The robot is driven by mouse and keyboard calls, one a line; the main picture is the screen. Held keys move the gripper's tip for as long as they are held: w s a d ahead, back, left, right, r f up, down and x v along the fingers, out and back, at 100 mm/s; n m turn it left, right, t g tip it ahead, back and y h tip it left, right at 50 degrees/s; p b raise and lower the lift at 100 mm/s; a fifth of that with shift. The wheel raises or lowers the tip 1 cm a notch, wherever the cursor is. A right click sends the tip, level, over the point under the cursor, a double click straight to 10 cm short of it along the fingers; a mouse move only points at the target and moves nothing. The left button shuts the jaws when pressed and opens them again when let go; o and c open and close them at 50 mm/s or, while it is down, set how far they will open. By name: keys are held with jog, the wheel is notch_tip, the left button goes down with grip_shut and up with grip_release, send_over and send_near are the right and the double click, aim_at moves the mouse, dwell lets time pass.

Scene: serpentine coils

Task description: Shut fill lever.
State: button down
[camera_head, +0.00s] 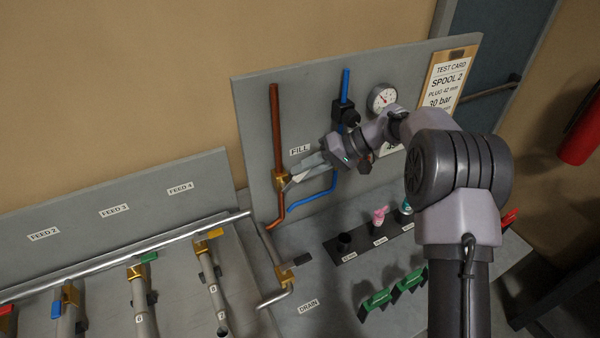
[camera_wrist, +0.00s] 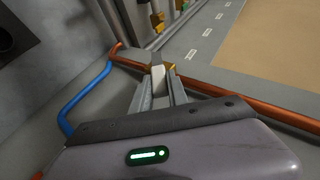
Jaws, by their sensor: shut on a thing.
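The fill valve (camera_head: 280,180) is a brass body on the upright copper pipe, just below the FILL label (camera_head: 300,150). My gripper (camera_head: 300,176) reaches it from the right, with its fingers close to the valve. In the wrist view my gripper (camera_wrist: 159,88) is shut on the fill lever (camera_wrist: 157,72), a pale grey bar between the two fingers. The brass valve (camera_wrist: 170,67) shows just beyond the fingertips. The fingers and wrist hide much of the lever in the head view, so its exact angle is hard to tell.
A blue pipe (camera_head: 318,201) runs beside the copper pipe (camera_head: 276,120). A pressure gauge (camera_head: 382,98) and test card (camera_head: 447,85) are on the panel. A drain valve (camera_head: 285,271), pink and teal plugs and green-handled items (camera_head: 377,299) lie below. Feed valves stand left.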

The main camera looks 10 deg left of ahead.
jog(key=shift+w+d+f+m+g+y+b, duration=0.2)
jog(key=shift+f+g+y+b, duration=0.2)
jog(key=shift+y+b, duration=0.3)
jog(key=shift+w+d+f+m+g+y+b, duration=0.15)
jog(key=shift+f+m+g+y+b, duration=0.1)
jog(key=shift+f+y+b, duration=0.35)
jog(key=shift+w+d+f+m+g+y+b, duration=0.1)
jog(key=shift+d+f+m+g+y+b, duration=0.2)
jog(key=shift+y+b, duration=0.45)
jog(key=shift+a+f, duration=0.1)
jog(key=c, duration=1.3)
grip_release()
